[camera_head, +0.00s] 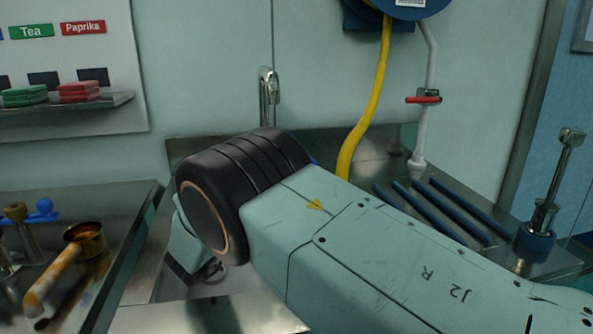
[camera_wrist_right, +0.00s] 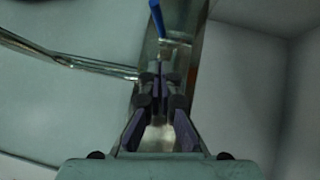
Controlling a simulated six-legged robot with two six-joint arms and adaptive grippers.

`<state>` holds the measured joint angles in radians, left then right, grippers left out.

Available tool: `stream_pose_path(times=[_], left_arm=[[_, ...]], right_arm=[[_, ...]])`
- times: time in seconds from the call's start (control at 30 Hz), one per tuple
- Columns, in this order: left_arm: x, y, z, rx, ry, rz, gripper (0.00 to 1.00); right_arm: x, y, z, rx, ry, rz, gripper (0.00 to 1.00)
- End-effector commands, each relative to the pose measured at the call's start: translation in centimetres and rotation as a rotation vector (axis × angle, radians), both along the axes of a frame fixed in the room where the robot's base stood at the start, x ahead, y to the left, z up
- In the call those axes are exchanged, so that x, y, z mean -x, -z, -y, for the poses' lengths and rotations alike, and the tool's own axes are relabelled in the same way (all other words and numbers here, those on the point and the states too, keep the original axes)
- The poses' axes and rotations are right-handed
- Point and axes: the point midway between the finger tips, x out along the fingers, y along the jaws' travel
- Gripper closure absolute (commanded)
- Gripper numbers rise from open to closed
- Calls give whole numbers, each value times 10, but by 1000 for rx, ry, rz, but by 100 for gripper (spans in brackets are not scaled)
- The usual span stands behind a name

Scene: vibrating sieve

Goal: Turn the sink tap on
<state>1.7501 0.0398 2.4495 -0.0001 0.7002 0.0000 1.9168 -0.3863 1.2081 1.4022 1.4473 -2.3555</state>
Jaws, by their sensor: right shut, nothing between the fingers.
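The chrome sink tap (camera_head: 268,88) stands behind the sink in the head view, its spout upright and hooked at the top. Its lower part is hidden by my right arm. A small blue piece (camera_head: 314,161) shows just behind the arm. In the right wrist view, a chrome tube (camera_wrist_right: 70,58), probably the spout, runs in from the left. A blue lever (camera_wrist_right: 157,18) is at the top, just beyond my right gripper (camera_wrist_right: 160,72). The gripper is shut and empty; whether it touches the lever I cannot tell. My left gripper is out of view.
A yellow hose (camera_head: 367,110) and a white pipe with a red handle (camera_head: 423,99) are right of the tap. Blue bars (camera_head: 431,211) lie on the drainboard. A brass pan (camera_head: 84,238) stands on the left counter, below a shelf (camera_head: 60,105) with coloured packs.

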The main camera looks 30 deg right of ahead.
Motion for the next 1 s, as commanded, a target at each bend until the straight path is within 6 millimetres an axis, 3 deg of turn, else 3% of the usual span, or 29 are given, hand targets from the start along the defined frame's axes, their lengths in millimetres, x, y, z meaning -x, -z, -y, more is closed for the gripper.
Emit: stream_pose_path(times=[0.57,1.0], left_arm=[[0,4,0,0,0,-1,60],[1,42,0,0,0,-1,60]], right_arm=[[4,1,1,0,0,1,100],[-30,-3,50,-2,2,3,100]])
